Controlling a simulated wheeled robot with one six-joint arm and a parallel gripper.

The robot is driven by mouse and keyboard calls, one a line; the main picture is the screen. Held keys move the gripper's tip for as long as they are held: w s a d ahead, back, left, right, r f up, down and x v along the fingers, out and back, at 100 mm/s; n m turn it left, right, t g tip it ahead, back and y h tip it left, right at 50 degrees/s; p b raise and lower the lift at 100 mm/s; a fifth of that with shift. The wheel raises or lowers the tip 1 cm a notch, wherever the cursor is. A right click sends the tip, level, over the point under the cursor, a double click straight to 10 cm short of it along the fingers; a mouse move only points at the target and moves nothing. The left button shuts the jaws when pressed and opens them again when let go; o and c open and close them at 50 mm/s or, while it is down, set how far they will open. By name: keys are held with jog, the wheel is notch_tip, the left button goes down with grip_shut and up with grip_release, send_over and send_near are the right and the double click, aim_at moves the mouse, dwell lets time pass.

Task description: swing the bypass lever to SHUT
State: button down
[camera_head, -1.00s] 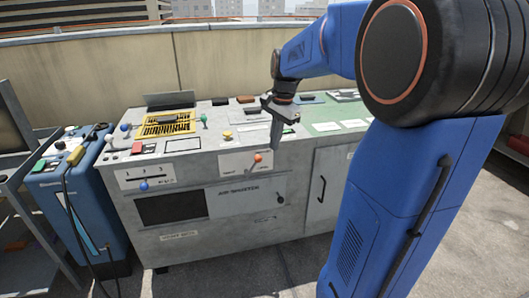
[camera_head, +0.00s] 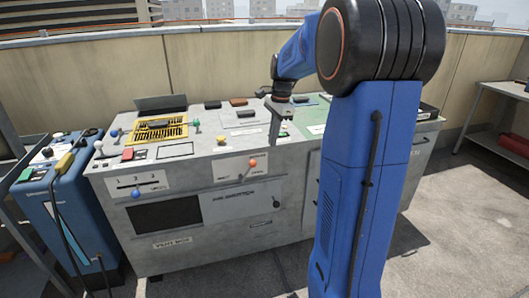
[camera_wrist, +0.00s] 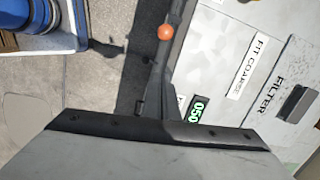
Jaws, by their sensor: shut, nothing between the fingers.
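A lever with an orange ball knob (camera_head: 252,163) sits on a pale label plate (camera_head: 240,169) on the front of the grey console. The plate has a small label toward each end, too small to read surely. The lever leans to the right with its knob up. An orange ball (camera_wrist: 165,32) also shows in the wrist view, beside a dark bar. My gripper (camera_head: 274,136) points down at the console's front top edge, right of the lever and apart from it in the head view. It is shut and empty.
A blue-knobbed slider (camera_head: 136,194) sits on the front left. The console top (camera_head: 205,150) carries a yellow grille (camera_head: 158,131), several small knobs and blocks. A blue cabinet (camera_head: 62,215) stands at left, a shelf (camera_head: 510,90) at right. Floor in front is clear.

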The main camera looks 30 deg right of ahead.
jog(key=f, duration=0.6)
jog(key=a+f, duration=0.1)
jog(key=f, duration=0.2)
jog(key=shift+w+f, duration=0.2)
jog(key=shift+w, duration=0.2)
jog(key=shift+w+a+r, duration=0.1)
jog(key=shift+a+r, duration=0.1)
jog(key=shift+a, duration=0.3)
jog(key=shift+a+r, duration=0.2)
jog(key=shift+a, duration=0.3)
jog(key=shift+w+a+r, duration=0.1)
jog(key=shift+a+r, duration=0.25)
jog(key=shift+a, duration=0.45)
jog(key=shift+a+r, duration=0.1)
jog(key=shift+a, duration=0.05)
